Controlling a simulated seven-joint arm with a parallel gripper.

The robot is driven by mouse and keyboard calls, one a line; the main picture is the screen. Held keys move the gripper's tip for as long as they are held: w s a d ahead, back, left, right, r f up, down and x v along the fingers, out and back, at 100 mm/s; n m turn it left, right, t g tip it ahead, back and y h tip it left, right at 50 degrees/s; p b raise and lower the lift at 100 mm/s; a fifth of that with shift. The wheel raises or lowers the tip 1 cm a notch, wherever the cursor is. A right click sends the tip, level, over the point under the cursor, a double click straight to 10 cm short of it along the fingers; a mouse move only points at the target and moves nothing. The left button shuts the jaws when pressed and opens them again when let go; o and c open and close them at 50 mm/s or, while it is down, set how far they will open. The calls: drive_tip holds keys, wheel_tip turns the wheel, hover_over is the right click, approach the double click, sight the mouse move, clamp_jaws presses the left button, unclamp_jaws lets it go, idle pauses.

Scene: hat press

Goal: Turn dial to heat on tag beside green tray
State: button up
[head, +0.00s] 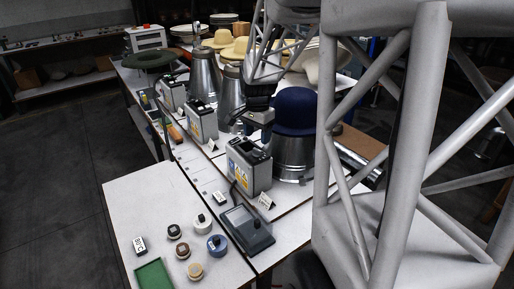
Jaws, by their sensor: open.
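The green tray (155,276) lies at the near corner of the white table, cut by the bottom edge of the view. A small tag (140,244) with dark marks stands just behind it; its figure is too small to read for sure. Nearest of the grey control boxes is one (249,167) with dark controls on top and a blue and yellow label, beside a metal cone bearing a dark blue hat (295,111). Its dial setting cannot be made out. My gripper (256,121) is open above and behind this box, apart from the tray; its fingertips are hard to see.
Several round spool-like pieces (216,245) stand near the tray. A dark grey flat device (247,230) sits by the nearest box. Other tags (265,202) stand on the table. More boxes (201,121), cones and hats line the back. The white table (140,200) has bare room at left.

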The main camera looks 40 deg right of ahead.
sight(257, 152)
drive_tip(key=shift+f, duration=2.75)
drive_tip(key=c, duration=0.9)
drive_tip(key=shift+c, duration=0.2)
